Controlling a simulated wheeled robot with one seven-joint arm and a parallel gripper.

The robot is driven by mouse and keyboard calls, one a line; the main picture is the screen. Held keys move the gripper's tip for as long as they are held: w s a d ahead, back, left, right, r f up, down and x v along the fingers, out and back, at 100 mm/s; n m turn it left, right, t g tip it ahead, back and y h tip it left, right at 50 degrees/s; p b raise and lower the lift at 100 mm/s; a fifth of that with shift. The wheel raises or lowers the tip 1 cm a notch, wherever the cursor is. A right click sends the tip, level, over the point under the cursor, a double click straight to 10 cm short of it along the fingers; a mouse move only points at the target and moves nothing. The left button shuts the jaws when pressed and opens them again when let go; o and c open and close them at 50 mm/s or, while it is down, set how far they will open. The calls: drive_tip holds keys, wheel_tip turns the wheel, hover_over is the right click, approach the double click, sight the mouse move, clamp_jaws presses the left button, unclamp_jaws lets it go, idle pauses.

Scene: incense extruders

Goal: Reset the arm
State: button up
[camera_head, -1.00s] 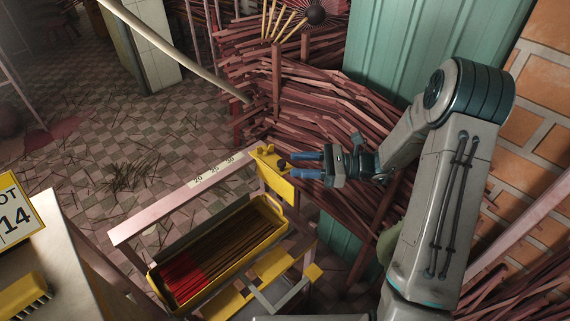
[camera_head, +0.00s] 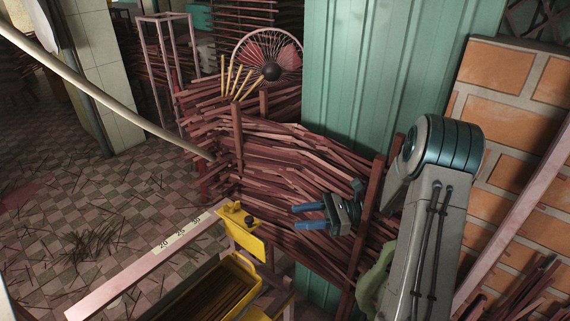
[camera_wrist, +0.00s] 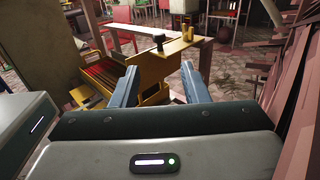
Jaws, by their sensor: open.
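My gripper (camera_head: 310,216) is open and empty, with its two blue fingers pointing left in the head view. It hangs in front of the stacked dark red sticks, to the right of the yellow bracket (camera_head: 240,231) on the rail. In the wrist view the blue fingers (camera_wrist: 162,82) are spread apart with nothing between them. Beyond them stands the yellow bracket (camera_wrist: 172,66) with a dark knob. My arm reaches in from the right side of the head view.
A yellow tray (camera_head: 252,270) of incense sticks sits below the numbered rail (camera_head: 148,268). A stack of sticks (camera_head: 290,160), a teal corrugated panel (camera_head: 385,75) and a brick wall (camera_head: 510,105) stand behind and beside my arm. The tiled floor (camera_head: 130,195) at left holds scattered sticks.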

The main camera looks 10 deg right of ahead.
drive_tip(key=shift+r, duration=0.1)
drive_tip(key=s+a+r+n+g+h+p, duration=0.1)
drive_tip(key=s+a+r+n+g+h, duration=0.15)
drive_tip(key=s+n+h, duration=0.3)
drive_tip(key=s+a+r+n+g+h+p, duration=0.1)
drive_tip(key=s+r+n+h, duration=0.3)
drive_tip(key=s, duration=0.3)
drive_tip(key=s+d+r+n+t+h+p, duration=0.2)
drive_tip(key=s+d+r+n+t+h, duration=0.3)
drive_tip(key=s+r+n+h, duration=0.1)
drive_tip(key=s+n+h, duration=0.1)
drive_tip(key=n+h, duration=0.1)
drive_tip(key=shift+d+r+n+t+p, duration=0.25)
drive_tip(key=shift+d+n+t+p, duration=0.05)
drive_tip(key=shift+n+t+p, duration=0.05)
drive_tip(key=shift+h, duration=0.25)
drive_tip(key=shift+c, duration=0.5)
